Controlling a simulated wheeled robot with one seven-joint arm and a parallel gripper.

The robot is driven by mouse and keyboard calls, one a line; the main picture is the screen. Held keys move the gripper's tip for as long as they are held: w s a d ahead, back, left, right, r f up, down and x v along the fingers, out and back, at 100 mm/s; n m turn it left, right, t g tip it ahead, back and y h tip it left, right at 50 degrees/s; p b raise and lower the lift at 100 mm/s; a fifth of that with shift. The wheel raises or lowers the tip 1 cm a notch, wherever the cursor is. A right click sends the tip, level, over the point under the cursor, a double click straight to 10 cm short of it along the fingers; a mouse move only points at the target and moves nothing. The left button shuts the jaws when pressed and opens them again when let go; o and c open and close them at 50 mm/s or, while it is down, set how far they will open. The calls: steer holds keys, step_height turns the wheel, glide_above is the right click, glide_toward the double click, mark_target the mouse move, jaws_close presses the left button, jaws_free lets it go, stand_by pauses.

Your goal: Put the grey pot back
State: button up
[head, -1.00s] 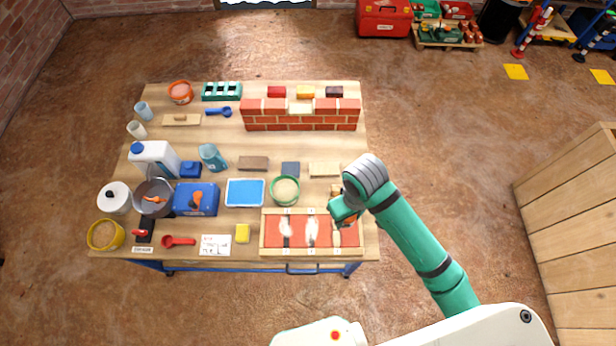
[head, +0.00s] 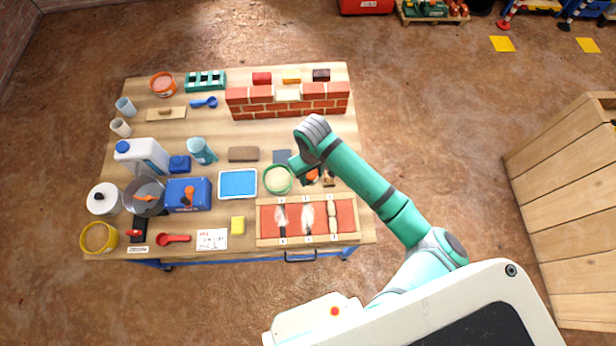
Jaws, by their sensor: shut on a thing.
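A grey, round, open pot (head: 133,204) stands at the left of the table, with an orange-handled tool lying in it. I take it for the grey pot. My gripper (head: 309,178) is at the right part of the table, far from that pot, just right of the green-rimmed sieve (head: 278,180). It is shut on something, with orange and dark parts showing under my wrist. My arm hides most of it, so I cannot tell what it is.
A wooden-framed red panel (head: 347,208) lies in front of my gripper. A brick wall (head: 262,108) stands at the back. A blue tray (head: 238,184), a blue box (head: 200,189) and a white lidded pot (head: 103,204) crowd the middle and left.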

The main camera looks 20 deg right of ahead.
steer(key=shift+w+a+f, duration=0.25)
steer(key=shift+w+f, duration=0.55)
steer(key=shift+f, duration=1.7)
steer(key=shift+f, duration=0.15)
steer(key=o, duration=1.1)
steer(key=shift+a+r, duration=0.1)
steer(key=shift+r, duration=0.15)
step_height(320, 180, up, 12)
steer(key=shift+s+f, duration=0.1)
